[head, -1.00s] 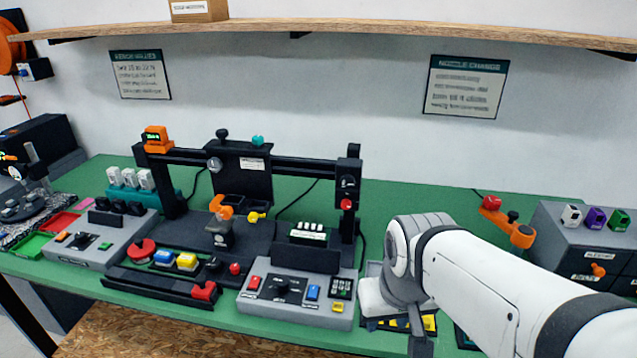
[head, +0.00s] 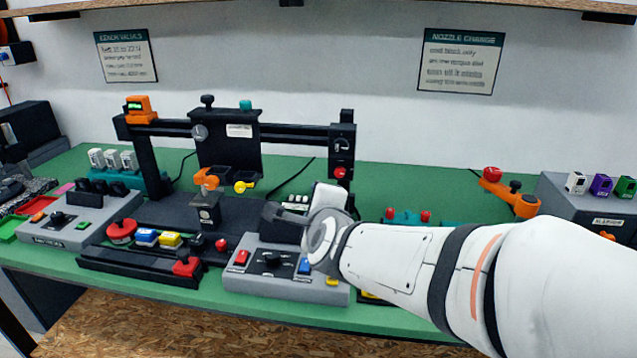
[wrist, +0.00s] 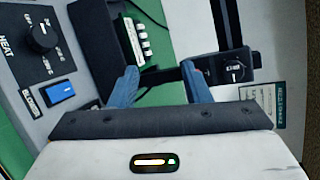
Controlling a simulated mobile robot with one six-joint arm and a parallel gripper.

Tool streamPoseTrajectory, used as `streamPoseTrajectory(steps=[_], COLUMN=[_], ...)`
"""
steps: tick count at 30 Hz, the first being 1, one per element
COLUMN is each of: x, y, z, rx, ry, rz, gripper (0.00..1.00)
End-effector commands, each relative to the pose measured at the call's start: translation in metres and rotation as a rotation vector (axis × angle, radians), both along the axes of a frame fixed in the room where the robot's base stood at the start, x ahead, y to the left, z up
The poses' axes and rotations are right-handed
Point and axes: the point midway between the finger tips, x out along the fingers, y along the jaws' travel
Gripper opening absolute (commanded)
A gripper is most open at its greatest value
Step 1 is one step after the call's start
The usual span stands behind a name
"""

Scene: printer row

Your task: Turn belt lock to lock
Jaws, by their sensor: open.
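A black block with a round dial knob sits on the right upright of the printer frame; I take this to be the belt lock (head: 342,146). In the wrist view the belt lock (wrist: 236,72) shows a dark knob with a light pointer mark, right of the fingers; its lettering is too small to read. My gripper (wrist: 160,69) is open, its two blue-grey fingers apart with nothing between them, and it is clear of the knob. In the head view my wrist is in front of the printer's right side, below the knob, and the fingertips are hard to make out.
A red button (head: 340,172) sits just below the knob on the same upright. The grey control box (head: 285,284) with a black dial and blue switch (wrist: 59,91) is below my wrist. A black panel and small white-keyed unit (wrist: 137,38) stand nearby.

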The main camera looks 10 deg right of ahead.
Motion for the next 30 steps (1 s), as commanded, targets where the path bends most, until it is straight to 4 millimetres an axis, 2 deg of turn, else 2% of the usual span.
streamPoseTrajectory(steps=[1, 4, 6, 10, 14, 24, 30], x=[0.007, 0.014, 0.015, 0.014, 0.017, 0.065, 0.084], y=[-0.002, -0.014, -0.022, -0.033, -0.040, -0.057, -0.063], z=[-0.009, -0.005, -0.003, 0.000, 0.002, 0.003, 0.003], rx=[0.133, 0.379, 0.512, 0.670, 0.730, 0.732, 0.733], ry=[-0.062, -0.189, -0.263, -0.360, -0.400, -0.403, -0.402], rz=[-0.086, -0.245, -0.327, -0.420, -0.455, -0.461, -0.459], gripper=[0.43, 0.43, 0.43, 0.43, 0.43, 0.43, 0.43])
